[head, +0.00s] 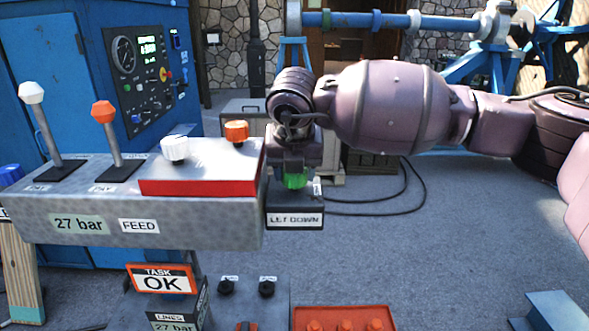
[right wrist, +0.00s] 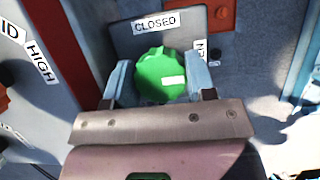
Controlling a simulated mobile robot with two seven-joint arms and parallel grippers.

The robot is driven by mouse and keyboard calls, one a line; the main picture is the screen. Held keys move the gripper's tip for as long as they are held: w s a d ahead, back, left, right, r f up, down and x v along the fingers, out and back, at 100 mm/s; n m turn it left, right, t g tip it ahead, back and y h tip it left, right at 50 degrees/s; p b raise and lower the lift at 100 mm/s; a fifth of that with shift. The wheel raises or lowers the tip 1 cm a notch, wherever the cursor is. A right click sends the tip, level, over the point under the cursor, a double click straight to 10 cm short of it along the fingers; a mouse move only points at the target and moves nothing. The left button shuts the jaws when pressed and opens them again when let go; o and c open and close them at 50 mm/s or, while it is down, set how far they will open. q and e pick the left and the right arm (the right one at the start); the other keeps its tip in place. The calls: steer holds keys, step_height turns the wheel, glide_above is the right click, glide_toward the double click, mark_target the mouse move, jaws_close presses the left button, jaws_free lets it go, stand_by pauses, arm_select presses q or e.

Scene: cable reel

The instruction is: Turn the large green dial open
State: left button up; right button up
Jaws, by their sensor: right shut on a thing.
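The large green dial (right wrist: 162,74) is a scalloped green knob with a small white mark on its right part. A "CLOSED" label (right wrist: 155,22) is above it in the right wrist view, and a partly hidden label stands at its right. My right gripper (right wrist: 160,85) is shut on the dial, one finger on each side. In the head view the dial (head: 295,181) shows just under my right gripper (head: 293,170), above the "LET DOWN" plate (head: 295,220). My left gripper is not in view.
A grey console (head: 130,205) with levers, a white knob (head: 174,148) and an orange knob (head: 237,131) stands left of the dial. A lower panel (head: 250,295) with black knobs and a red block (head: 345,318) lie below. Open floor extends to the right.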

steer(key=shift+r, duration=0.1)
steer(key=o, duration=0.9)
steer(key=v, duration=1)
steer(key=shift+s+r, duration=0.2)
steer(key=shift+r, duration=0.1)
steer(key=shift+s, duration=0.1)
